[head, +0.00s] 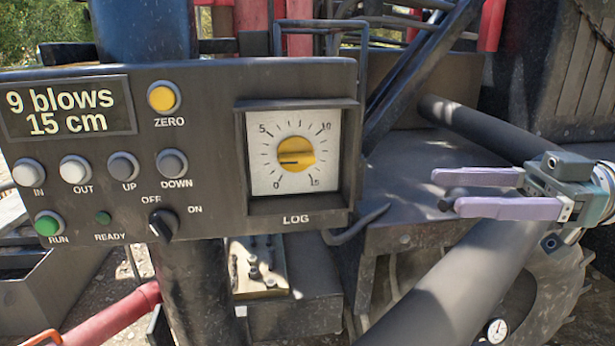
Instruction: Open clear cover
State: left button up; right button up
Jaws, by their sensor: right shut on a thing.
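The control panel (220,72) holds a square LOG window with a white dial (264,178) and a yellow pointer knob (296,156). A dark frame with a small hood surrounds the dial. I cannot make out the clear cover's pane or its edges in front of the dial. My right gripper (447,191), with lilac fingers, is to the right of the panel, well clear of the dial. Its fingers are shut on a small dark knob (446,204), mostly hidden between them. I cannot tell what the knob is joined to. My left gripper is not in view.
A display (68,108) reads "9 blows 15 cm". Several buttons and an OFF/ON switch (163,225) are left of the dial. A curved dark bar (357,226) is beside the panel's lower right. Machine framework stands behind.

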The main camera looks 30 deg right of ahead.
dwell(0.3)
jog(key=b+v, duration=0.4)
jog(key=v, duration=0.6)
dwell(0.4)
